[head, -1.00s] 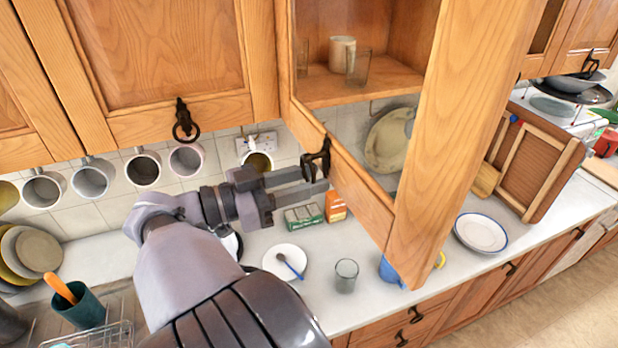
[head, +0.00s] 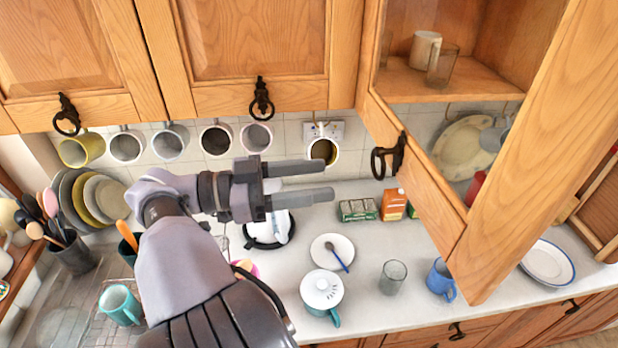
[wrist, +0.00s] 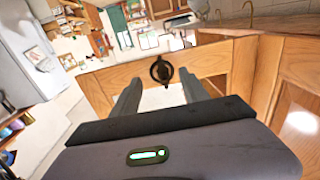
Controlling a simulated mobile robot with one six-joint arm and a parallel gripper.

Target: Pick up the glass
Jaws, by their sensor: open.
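A clear grey glass (head: 392,277) stands upright on the white counter in the head view, right of a small plate. A second clear glass (head: 442,65) stands on the cabinet shelf beside a cream mug (head: 424,48). My gripper (head: 329,179) is open and empty, above the counter and left of the black handle (head: 388,157) on the swung-out cabinet door. In the wrist view the handle (wrist: 161,71) shows beyond and between the two spread fingers, apart from them. I cannot make out either glass in the wrist view.
The cabinet door (head: 430,200) juts out over the counter. A blue mug (head: 440,280) stands just right of the counter glass. A plate with a spoon (head: 331,252) and a white lidded pot (head: 322,290) are to its left. Mugs hang along the wall.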

